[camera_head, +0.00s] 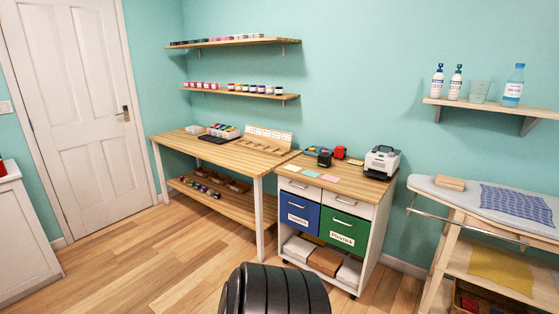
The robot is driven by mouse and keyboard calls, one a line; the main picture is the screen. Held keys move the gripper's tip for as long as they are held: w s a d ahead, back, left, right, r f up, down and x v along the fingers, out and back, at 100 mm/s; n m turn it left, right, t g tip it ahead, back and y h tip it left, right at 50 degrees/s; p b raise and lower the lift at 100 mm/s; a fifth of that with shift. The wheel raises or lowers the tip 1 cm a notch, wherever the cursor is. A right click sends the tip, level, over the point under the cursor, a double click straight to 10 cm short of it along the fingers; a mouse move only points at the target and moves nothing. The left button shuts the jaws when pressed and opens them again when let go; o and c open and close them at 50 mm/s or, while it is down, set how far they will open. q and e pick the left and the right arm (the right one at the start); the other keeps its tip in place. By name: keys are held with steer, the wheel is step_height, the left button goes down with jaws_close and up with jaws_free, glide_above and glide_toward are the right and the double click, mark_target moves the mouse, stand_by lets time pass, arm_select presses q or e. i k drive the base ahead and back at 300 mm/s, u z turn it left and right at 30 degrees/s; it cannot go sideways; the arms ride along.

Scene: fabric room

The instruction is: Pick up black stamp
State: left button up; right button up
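A small black block-like thing (324,158), which looks like the black stamp, stands on the wooden top of the white drawer cabinet (296,171), near its back left. It is small in the view, so its details are hard to make out. A red stamp-like thing (340,152) stands just behind and to the right of it. Neither of my grippers shows in the head view.
Pastel paper pads (330,178) lie near the cabinet's front. A white and black machine (382,162) stands on its right. A wooden worktable (225,153) adjoins on the left, an ironing board (455,196) on the right. The wooden floor (150,250) ahead-left is clear.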

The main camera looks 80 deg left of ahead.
mark_target(324, 160)
steer(key=u, duration=2.4)
steer(key=k, duration=0.45)
steer(key=u, duration=0.75)
steer(key=i, duration=2.3)
steer(key=z, duration=1.45)
steer(key=i, duration=0.75)
steer(key=z, duration=0.75)
